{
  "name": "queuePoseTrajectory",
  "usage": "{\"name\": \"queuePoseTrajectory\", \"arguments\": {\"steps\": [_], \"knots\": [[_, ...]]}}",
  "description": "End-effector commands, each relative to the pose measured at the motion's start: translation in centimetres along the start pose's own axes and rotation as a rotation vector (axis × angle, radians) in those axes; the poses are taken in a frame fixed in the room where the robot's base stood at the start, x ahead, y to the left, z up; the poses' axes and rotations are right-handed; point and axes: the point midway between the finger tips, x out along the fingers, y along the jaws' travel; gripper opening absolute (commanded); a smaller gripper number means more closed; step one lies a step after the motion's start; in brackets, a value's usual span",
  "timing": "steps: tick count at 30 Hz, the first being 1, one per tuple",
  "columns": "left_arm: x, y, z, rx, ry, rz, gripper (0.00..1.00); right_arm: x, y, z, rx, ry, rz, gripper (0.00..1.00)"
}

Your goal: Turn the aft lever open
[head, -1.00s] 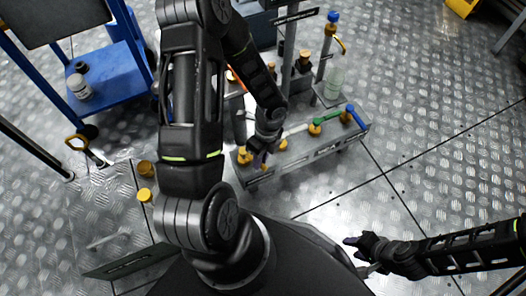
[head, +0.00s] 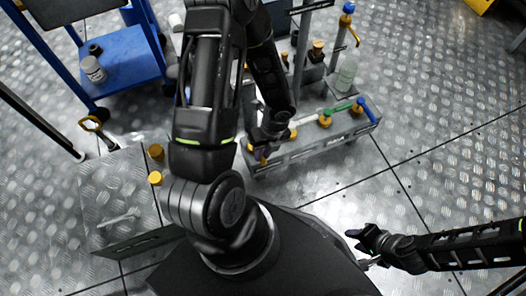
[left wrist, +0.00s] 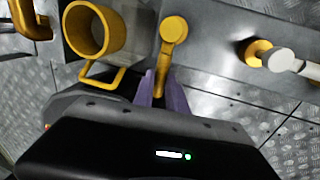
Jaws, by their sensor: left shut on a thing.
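A grey manifold box (head: 300,150) stands on the floor with a row of coloured levers on top. A yellow lever (left wrist: 173,32) at its left end shows in the left wrist view, with a round pivot and an arm running down between my fingers. My left gripper (left wrist: 163,92) is shut on this yellow lever with its purple fingertips. In the head view my left gripper (head: 259,150) is at the box's left end and mostly hides the lever. My right gripper (head: 358,246) hangs over the floor at lower right, away from the box; its jaw gap is unclear.
White (head: 303,121), green (head: 340,107) and blue (head: 368,108) levers run along the box. A yellow ring-shaped part (left wrist: 91,28) is close left of the held lever. A blue cart (head: 115,62) stands at upper left. Floor at right is clear.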

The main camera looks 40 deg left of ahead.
Motion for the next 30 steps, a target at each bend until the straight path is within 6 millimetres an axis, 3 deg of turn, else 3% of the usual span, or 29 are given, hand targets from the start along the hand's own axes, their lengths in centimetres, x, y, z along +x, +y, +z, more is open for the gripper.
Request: {"name": "queuePoseTrajectory", "arguments": {"steps": [4,5,12,22,30], "knots": [[0.0,0.1,0.0,0.003,-0.001,0.004,0.00,0.0,0.0,0.0,0.000,0.000,0.000,0.36],[0.0,0.2,0.0,0.003,-0.001,0.004,0.19,0.0,0.0,0.0,0.000,0.000,0.000,0.36],[0.0,0.1,0.0,0.000,0.000,0.003,0.39,0.0,0.0,0.0,0.000,0.000,0.000,0.36],[-0.5,0.1,0.0,-0.001,-0.001,0.001,0.39,-0.3,-0.1,0.0,0.000,0.000,0.000,0.36],[-4.3,0.1,0.1,-0.002,-0.001,0.000,0.39,-2.1,-1.2,0.5,-0.007,-0.013,-0.006,0.36]]}}
